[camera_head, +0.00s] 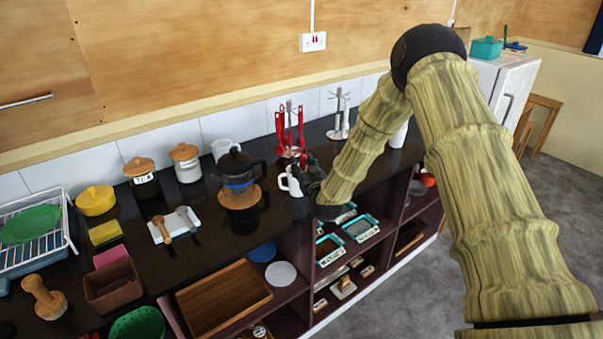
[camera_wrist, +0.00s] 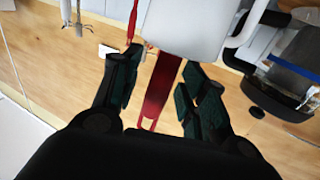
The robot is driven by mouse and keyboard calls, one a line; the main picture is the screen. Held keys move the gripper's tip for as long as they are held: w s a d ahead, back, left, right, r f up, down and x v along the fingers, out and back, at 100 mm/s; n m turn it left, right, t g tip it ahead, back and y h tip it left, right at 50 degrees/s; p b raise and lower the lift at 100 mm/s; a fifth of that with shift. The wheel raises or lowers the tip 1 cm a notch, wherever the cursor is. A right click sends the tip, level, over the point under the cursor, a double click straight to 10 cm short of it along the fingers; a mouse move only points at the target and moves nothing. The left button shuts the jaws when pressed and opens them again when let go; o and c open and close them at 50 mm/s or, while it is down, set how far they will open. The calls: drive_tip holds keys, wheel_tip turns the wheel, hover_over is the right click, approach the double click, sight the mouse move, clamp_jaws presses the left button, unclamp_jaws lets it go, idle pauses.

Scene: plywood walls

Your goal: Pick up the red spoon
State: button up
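Several red utensils (camera_head: 281,128) hang on a metal stand on the black counter in the head view. I cannot tell for sure which is the red spoon. My gripper (camera_head: 306,172) is low in front of the stand, by the white mug (camera_head: 289,184). In the wrist view a flat red utensil part (camera_wrist: 160,92) lies between the two dark fingers of my gripper (camera_wrist: 163,75). The fingers are apart, with gaps visible beside the red part. The utensil's far end is hidden behind the white mug (camera_wrist: 190,28) in that view.
A glass coffee press (camera_head: 236,172) on a wooden coaster stands left of the mug. Jars and a dish rack (camera_head: 35,240) are farther left. Open shelves lie below the counter.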

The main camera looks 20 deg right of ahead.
clamp_jaws()
